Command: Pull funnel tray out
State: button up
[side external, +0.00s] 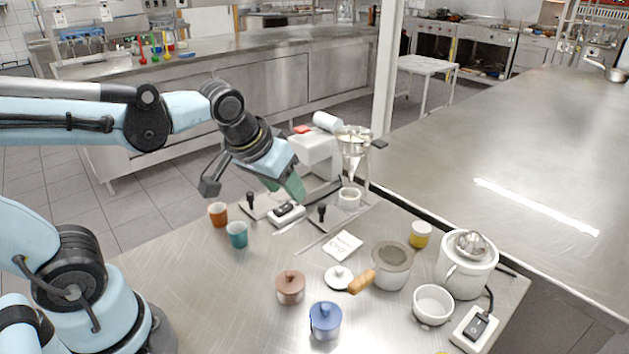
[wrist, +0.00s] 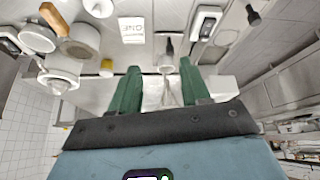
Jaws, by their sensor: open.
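A clear funnel (side external: 353,150) with a wide top stands on a thin stand beside a white machine (side external: 315,155). A small white cup (side external: 349,197) sits below the funnel's tip. My gripper (side external: 293,189) is open and empty, with green fingers, in front of the white machine and left of the funnel. In the wrist view the fingers of my gripper (wrist: 160,85) are spread apart. The white cup (wrist: 166,67) and part of the funnel (wrist: 170,97) show between them, farther off. I cannot make out a separate tray.
Orange (side external: 217,213) and teal (side external: 237,234) cups are at the left. A mortar (side external: 391,265), lidded pots and a juicer (side external: 467,262) fill the front right. The table's front left is clear.

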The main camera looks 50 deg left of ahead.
aim_at(322, 205)
jog(key=w+n+g+y, duration=0.25)
jog(key=w+n, duration=0.35)
jog(key=w, duration=0.3)
jog(key=x, duration=1.2)
jog(key=shift+f, duration=0.45)
grip_shut()
